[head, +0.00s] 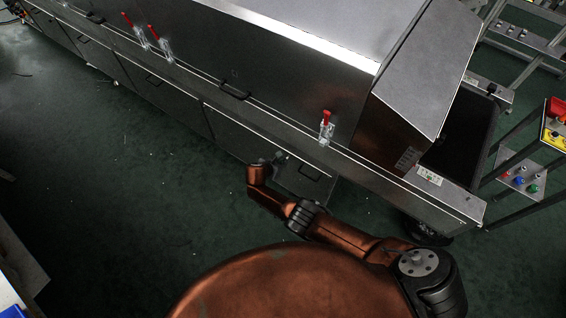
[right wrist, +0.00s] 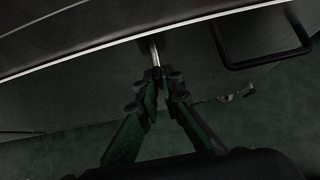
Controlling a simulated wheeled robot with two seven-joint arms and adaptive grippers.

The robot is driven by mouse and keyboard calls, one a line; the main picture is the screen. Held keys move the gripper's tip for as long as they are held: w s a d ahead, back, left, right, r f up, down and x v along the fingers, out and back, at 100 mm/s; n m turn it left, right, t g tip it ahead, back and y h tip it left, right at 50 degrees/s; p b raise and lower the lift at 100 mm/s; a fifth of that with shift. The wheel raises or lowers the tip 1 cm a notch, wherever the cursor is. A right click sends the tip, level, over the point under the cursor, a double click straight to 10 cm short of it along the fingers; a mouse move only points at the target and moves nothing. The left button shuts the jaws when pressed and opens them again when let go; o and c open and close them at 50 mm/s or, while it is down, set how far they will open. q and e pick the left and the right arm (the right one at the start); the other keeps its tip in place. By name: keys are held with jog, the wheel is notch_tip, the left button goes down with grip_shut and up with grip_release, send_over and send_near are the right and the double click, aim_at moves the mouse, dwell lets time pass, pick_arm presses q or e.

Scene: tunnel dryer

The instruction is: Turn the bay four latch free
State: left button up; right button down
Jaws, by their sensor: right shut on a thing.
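The bay four latch shows as a short bright metal shank (right wrist: 155,53) in the right wrist view, just under the pale edge of the dryer's ledge. My right gripper (right wrist: 160,74) is shut on it, with the fingertips close together around its lower end. In the head view my right gripper (head: 281,157) is at the lower front panel, beneath the ledge. The latch cannot be made out there. How far the latch is turned cannot be told. My left gripper is not in view.
A black handle (right wrist: 262,58) is on the panel close to the right of my gripper. Red-handled clamps (head: 326,125) stand along the ledge (head: 375,178) above. A control box with colored buttons (head: 522,178) is at the far right. Green floor is open in front.

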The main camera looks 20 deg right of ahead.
dwell(0.4)
jog(key=c, duration=2.1)
grip_release()
jog(key=v, duration=1.2)
